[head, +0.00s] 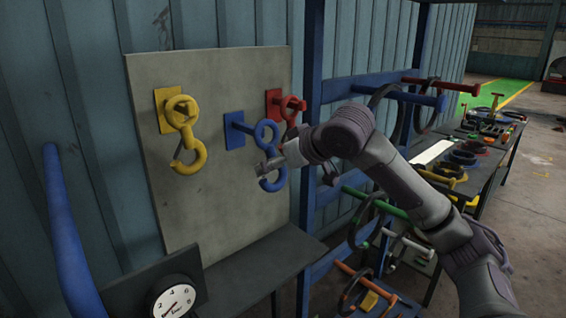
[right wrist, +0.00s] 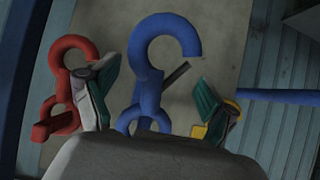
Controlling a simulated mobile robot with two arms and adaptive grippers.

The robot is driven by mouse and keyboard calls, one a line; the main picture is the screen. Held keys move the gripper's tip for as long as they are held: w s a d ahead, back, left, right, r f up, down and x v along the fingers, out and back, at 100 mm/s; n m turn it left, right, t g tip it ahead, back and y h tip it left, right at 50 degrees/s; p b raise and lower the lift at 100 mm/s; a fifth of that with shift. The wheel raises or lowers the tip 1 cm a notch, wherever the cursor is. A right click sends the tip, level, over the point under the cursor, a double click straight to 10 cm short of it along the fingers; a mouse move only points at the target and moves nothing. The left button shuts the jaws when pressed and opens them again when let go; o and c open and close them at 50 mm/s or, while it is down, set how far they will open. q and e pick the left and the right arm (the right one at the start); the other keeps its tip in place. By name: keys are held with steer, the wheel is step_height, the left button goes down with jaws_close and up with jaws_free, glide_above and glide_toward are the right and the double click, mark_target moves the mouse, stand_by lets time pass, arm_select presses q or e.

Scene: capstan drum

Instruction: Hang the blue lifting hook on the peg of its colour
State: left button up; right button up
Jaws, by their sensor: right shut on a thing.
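The blue lifting hook (head: 272,182) is upright in front of the grey board, ring up and bend down. In the right wrist view the blue hook (right wrist: 143,60) appears inverted between the finger pads. My right gripper (head: 268,167) is shut on it, around the shank below the ring. The blue peg (head: 240,122) sticks out from its blue plate (head: 233,138), close to the ring's left side. I cannot tell whether the peg passes through the ring. My left gripper is not in view.
A yellow hook (head: 187,128) hangs on the left peg and a red hook (head: 290,127) on the right one, close to my gripper. Below are a dark shelf (head: 255,270) and a gauge (head: 175,300). A blue rack (head: 311,150) stands right of the board (head: 215,70).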

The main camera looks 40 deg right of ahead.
steer(key=w+p, duration=0.2)
steer(key=w, duration=0.4)
steer(key=shift+a+f+p, duration=0.2)
steer(key=shift+f+p, duration=0.2)
steer(key=shift+f, duration=0.05)
stand_by(0.6)
steer(key=o, duration=1.6)
steer(key=v, duration=1.2)
